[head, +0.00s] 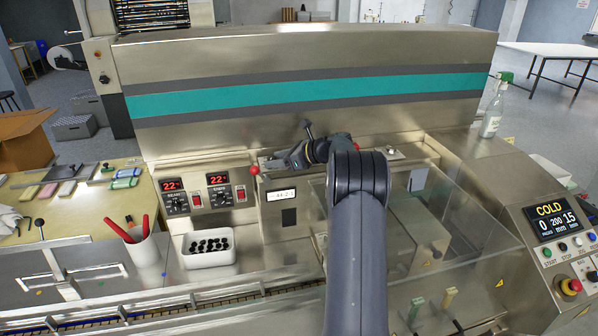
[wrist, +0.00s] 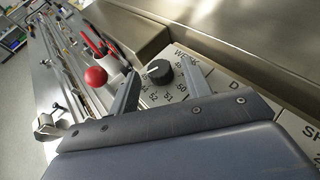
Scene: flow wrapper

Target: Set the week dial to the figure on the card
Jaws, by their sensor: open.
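The week dial (wrist: 160,73) is a black round knob on a pale plate lettered WEEK, with small figures around it, in the wrist view. A pale mark shows on its left side; which figure it meets is too small to tell. My gripper (wrist: 160,67) is open, with one finger on each side of the knob; contact cannot be told. In the head view my gripper (head: 312,150) is over the machine's ledge and the dial cannot be made out there. A small white card (head: 281,194) on the machine front seems to read 44.2-1.
A red ball knob (head: 254,170) stands just left of my gripper; it also shows in the wrist view (wrist: 95,76). Two heater controllers (head: 195,194), a white bin of black pieces (head: 209,256) and a clear cover (head: 455,225) are nearby.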

